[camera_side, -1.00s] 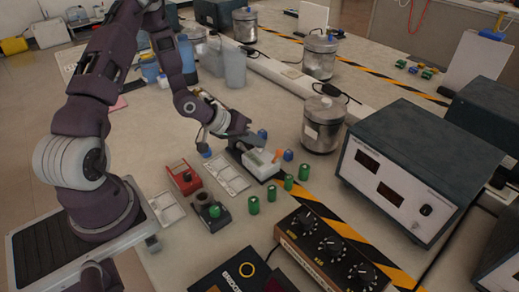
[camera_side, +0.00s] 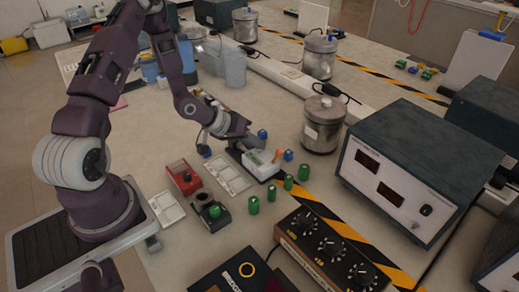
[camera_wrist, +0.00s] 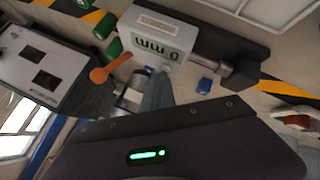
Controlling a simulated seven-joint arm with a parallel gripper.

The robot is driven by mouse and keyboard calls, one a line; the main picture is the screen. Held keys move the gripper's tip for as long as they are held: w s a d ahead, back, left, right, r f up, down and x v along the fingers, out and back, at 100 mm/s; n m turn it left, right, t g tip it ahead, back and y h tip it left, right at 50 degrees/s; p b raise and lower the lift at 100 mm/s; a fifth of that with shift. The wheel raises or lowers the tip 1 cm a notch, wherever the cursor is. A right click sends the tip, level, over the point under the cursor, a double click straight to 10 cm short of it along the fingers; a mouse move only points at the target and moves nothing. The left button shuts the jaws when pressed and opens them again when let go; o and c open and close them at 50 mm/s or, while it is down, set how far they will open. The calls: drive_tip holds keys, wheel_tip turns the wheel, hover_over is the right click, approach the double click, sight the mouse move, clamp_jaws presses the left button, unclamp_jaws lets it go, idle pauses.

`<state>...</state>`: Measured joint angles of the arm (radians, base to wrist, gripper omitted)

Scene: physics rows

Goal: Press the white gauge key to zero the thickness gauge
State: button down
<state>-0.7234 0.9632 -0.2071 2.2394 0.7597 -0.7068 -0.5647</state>
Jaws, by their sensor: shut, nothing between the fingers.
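The thickness gauge (camera_side: 262,165) is a white box on a dark base on the bench. In the wrist view the gauge (camera_wrist: 152,22) shows a display (camera_wrist: 157,42) with an upside-down reading that looks like "0 mm". An orange paddle-shaped piece (camera_wrist: 110,68) sticks out beside it; it also shows in the side view (camera_side: 277,156). My gripper (camera_wrist: 157,92) is shut and empty, with its fingertips close beside the gauge's display side. Contact cannot be told.
A metal canister (camera_side: 323,124) stands behind. A red box (camera_side: 185,177) and white trays (camera_side: 228,174) lie left. A large instrument (camera_side: 405,175) fills the right.

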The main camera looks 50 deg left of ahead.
drive_tip(key=shift+r, duration=0.75)
drive_tip(key=shift+r, duration=0.1)
drive_tip(key=shift+r, duration=2.4)
drive_tip(key=s+d+r+m+g+y, duration=0.1)
drive_tip(key=s+r+m+y, duration=0.2)
drive_tip(key=r, duration=0.4)
drive_tip(key=s+r+g+y, duration=0.1)
drive_tip(key=s+r+y, duration=0.1)
drive_tip(key=s+r, duration=0.35)
drive_tip(key=s+d+r+m+h, duration=0.1)
drive_tip(key=s+d+r, duration=0.3)
drive_tip(key=s, duration=0.5)
drive_tip(key=s+d+r+m+g+h, duration=0.1)
drive_tip(key=s+d+r, duration=0.2)
drive_tip(key=s+d, duration=0.3)
drive_tip(key=s, duration=0.3)
drive_tip(key=shift+r, duration=0.35)
